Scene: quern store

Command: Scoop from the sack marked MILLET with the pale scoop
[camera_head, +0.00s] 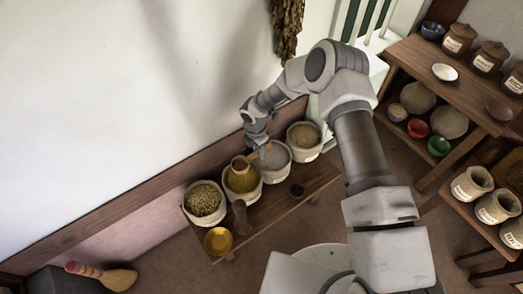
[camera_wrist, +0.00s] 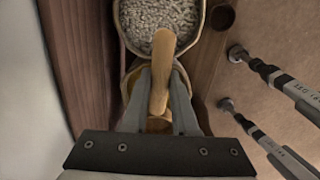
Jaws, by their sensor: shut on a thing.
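My gripper (camera_wrist: 159,92) is shut on a tan wooden handle, which I take to be the pale scoop's (camera_wrist: 168,45). In the head view the scoop (camera_head: 240,165) shows above a sack of golden grain (camera_head: 246,183), and my gripper (camera_head: 262,152) is just to its upper right. Whether the scoop touches the grain cannot be told. Sacks of grey grain (camera_head: 272,156) and brown grain (camera_head: 303,136) stand to the right, and one of coarse grain (camera_head: 204,201) to the left. Their labels are too small to read, so the MILLET one cannot be picked out.
The sacks stand on a low wooden bench (camera_head: 270,213) against the wall. A dark cup (camera_head: 296,190), a brown vessel (camera_head: 241,217) and a golden bowl (camera_head: 218,240) are along its front. A broom (camera_head: 118,279) lies at lower left. Shelves with jars (camera_head: 459,39) stand at right.

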